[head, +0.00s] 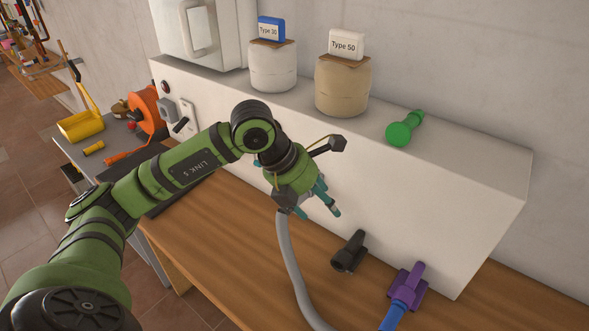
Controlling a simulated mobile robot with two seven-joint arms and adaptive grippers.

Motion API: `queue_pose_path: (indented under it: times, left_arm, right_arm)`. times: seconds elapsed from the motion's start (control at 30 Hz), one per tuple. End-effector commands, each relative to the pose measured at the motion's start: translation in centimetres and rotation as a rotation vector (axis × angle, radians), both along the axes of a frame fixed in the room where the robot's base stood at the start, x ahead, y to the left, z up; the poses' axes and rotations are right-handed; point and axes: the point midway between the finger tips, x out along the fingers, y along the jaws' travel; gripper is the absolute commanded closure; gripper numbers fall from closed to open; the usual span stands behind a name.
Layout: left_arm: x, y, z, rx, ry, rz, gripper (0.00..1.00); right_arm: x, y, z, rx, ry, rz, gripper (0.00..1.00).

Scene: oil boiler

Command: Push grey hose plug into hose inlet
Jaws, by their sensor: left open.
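The grey hose (291,262) rises from the lower edge of the picture, and its upper end disappears at the dark part of my left gripper. The grey plug itself is hidden there, so I cannot tell whether it touches the inlet. My left gripper (318,205) is open, its teal fingers pointing down and right in front of the white box's front face. A black fitting (348,252) sticks out low on that face, to the right of the gripper, with no hose on it. My right gripper is not in view.
The white box (450,185) stands on the wooden bench (225,220). A purple fitting (405,285) with a blue hose is at lower right. A white jar (273,68), a tan jar (342,88) and a green plug (402,130) sit on top. An orange reel (146,108) is at left.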

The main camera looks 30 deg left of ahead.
Motion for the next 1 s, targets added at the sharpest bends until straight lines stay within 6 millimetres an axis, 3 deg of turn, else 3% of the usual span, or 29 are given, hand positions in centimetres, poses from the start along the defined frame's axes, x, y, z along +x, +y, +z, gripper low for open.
queue_pose_path:
  times: [0.03,0.1,0.23,0.37,0.73,1.0]
  left_arm:
    - [0.2,2.6,0.4,0.086,0.007,0.052,0.31]
    - [0.2,5.1,0.7,0.171,0.020,0.107,0.31]
    - [0.1,7.7,1.1,0.254,0.037,0.169,0.31]
    - [0.4,8.3,0.5,0.272,0.044,0.182,0.31]
    - [2.2,8.0,-4.2,0.267,0.043,0.178,0.31]
    - [2.7,7.9,-5.3,0.268,0.039,0.178,0.31]
  right_arm:
    - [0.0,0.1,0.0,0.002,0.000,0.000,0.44]
    - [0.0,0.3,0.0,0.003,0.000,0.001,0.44]
    - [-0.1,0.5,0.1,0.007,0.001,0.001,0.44]
    - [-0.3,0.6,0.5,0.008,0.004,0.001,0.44]
    - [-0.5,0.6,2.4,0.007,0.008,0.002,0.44]
    - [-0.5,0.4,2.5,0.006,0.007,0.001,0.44]
